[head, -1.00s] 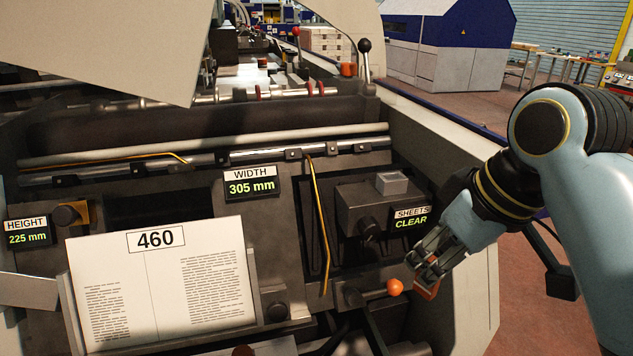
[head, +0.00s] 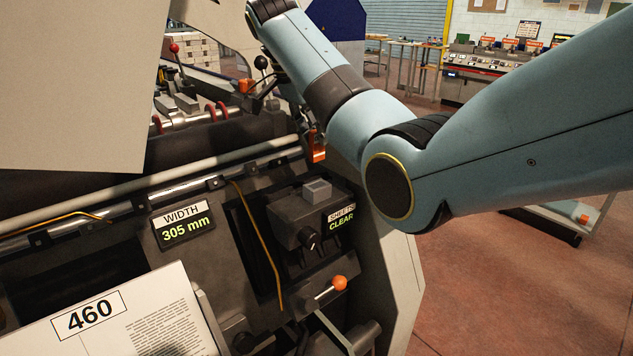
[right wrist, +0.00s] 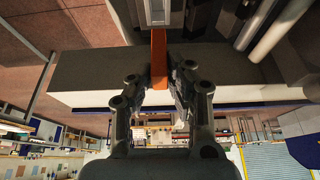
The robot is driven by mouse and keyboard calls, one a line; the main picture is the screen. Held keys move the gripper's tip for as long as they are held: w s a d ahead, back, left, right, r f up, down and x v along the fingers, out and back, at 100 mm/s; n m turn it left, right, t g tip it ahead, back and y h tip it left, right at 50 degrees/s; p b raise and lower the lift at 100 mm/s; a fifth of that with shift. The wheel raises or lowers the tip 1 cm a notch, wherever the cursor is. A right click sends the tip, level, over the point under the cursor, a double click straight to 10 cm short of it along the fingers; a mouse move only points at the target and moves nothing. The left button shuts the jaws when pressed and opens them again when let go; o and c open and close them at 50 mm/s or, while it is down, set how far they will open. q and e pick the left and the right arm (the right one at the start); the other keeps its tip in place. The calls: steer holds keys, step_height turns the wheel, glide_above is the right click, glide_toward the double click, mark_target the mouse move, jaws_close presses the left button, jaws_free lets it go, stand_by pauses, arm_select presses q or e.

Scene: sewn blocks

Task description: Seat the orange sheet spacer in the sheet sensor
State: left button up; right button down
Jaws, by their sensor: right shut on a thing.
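The orange spacer (head: 317,148) hangs above and behind the sheet sensor (head: 287,220), a dark box with a pale grey block on top, a knob and a SHEETS CLEAR display. My right gripper (head: 309,126) is shut on the spacer, mostly hidden behind my own arm in the head view. In the right wrist view the spacer (right wrist: 159,58) stands out between the two fingers (right wrist: 162,85). Its far end lies by a pale slotted part (right wrist: 157,10); I cannot tell whether they touch. My left gripper is not in view.
A rail (head: 165,205) and an orange cable (head: 262,245) run along the machine front. An orange-knobbed lever (head: 339,283) sticks out below the sensor. A sheet marked 460 (head: 95,313) stands at lower left.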

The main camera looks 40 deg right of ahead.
step_height(320, 180, down, 8)
steer(key=shift+d+f, duration=0.1)
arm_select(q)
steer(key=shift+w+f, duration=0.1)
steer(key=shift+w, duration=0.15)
arm_select(e)
steer(key=c, duration=1.3)
jaws_free()
steer(key=shift+o, duration=0.2)
steer(key=v, duration=0.7)
arm_select(q)
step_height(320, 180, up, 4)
steer(key=p, duration=0.4)
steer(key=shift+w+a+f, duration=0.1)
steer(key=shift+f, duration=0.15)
arm_select(e)
glide_toward(311, 154)
steer(key=shift+x, duration=0.95)
